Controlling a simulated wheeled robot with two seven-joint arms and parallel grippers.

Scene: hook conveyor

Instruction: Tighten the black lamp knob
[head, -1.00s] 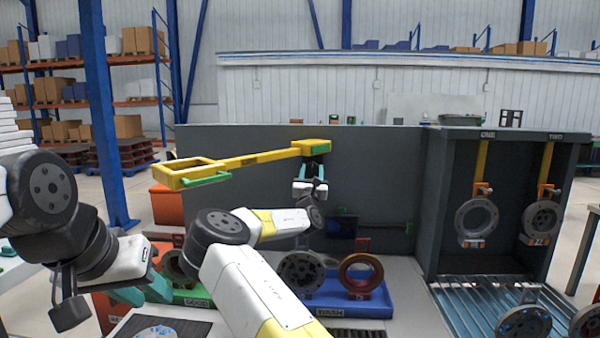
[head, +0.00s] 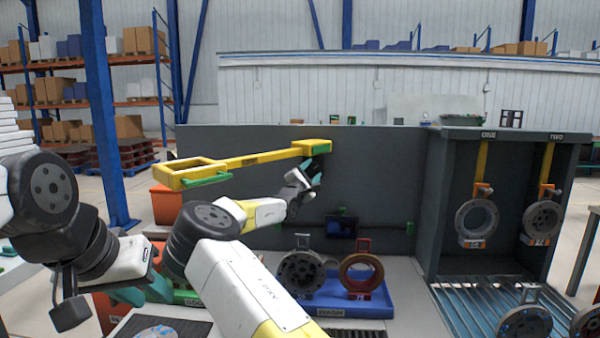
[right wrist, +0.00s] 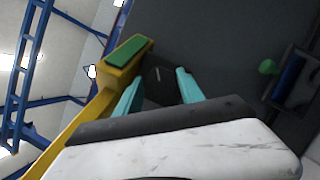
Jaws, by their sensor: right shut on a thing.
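The yellow lamp arm (head: 250,160), with a square frame at its left end, reaches across the grey panel to a yellow and green end block (head: 318,147). My right gripper (head: 314,172) is just below that block, tilted. In the right wrist view its teal fingers (right wrist: 158,84) stand on both sides of the black knob (right wrist: 158,92) and are shut on it. The knob is hard to make out in the head view. My left gripper (head: 143,292) is low at the left, its teal fingers partly visible; its opening is unclear.
A blue tray (head: 345,306) with ring parts stands below the panel. A green tray (head: 192,298) is partly hidden behind my right arm. A cabinet (head: 432,200) at the right holds hanging rings above a ribbed blue surface (head: 470,300). A dark blue box (head: 341,226) sits on the panel.

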